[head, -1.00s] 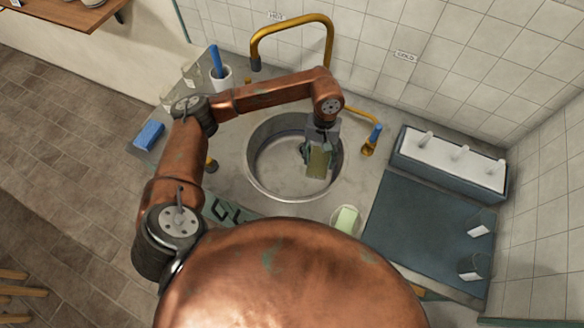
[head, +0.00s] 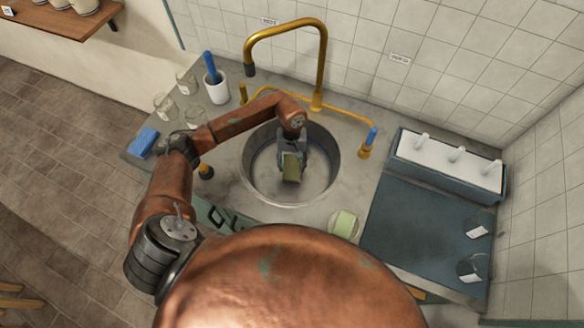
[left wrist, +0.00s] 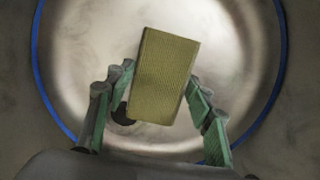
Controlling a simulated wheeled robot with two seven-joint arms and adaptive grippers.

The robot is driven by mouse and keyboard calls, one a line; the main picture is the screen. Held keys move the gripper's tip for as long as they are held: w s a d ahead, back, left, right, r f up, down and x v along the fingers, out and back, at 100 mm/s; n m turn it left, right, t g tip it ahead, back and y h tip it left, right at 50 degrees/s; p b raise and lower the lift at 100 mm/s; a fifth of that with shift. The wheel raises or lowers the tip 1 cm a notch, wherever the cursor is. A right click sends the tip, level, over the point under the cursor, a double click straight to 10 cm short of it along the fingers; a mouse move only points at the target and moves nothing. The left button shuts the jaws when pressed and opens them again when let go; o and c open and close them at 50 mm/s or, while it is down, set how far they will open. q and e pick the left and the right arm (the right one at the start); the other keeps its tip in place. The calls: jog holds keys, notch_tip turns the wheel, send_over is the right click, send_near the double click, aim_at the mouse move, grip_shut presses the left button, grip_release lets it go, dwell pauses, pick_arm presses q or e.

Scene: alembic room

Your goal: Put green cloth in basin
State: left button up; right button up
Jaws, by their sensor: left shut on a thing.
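The green cloth (head: 291,168) is a folded, olive-green block with a woven texture; it also shows in the left wrist view (left wrist: 165,75). My left gripper (head: 290,155) is shut on it, with a green-padded finger on either side. The round metal basin (head: 251,180) is set in the counter, and the cloth is over its middle, within the rim as seen from above. In the left wrist view, the basin's pale floor and a blue ring (left wrist: 283,60) lie behind the cloth. I cannot tell the exact gap to the floor. My right gripper is not in view.
A brass tap (head: 322,70) arches behind the basin. A white cup with a blue-handled tool (head: 215,88), glass jars (head: 165,104) and a blue block (head: 143,142) stand left. A pale green bar (head: 345,223) lies front right, beside a dark board (head: 415,230) and rack (head: 447,165).

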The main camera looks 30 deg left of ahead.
aim_at(292, 164)
pick_arm(q)
jog(key=shift+f, duration=1.1)
jog(key=shift+f, duration=0.15)
jog(key=o, duration=1.1)
jog(key=shift+w+a+r, duration=0.1)
jog(key=shift+w+r, duration=0.05)
jog(key=shift+r, duration=1.15)
jog(key=shift+w+a+r, duration=0.1)
jog(key=shift+w+r, duration=0.1)
jog(key=shift+r, duration=1.1)
jog(key=shift+w+a+r, duration=0.1)
jog(key=shift+w+r, duration=0.05)
jog(key=shift+r, duration=1.15)
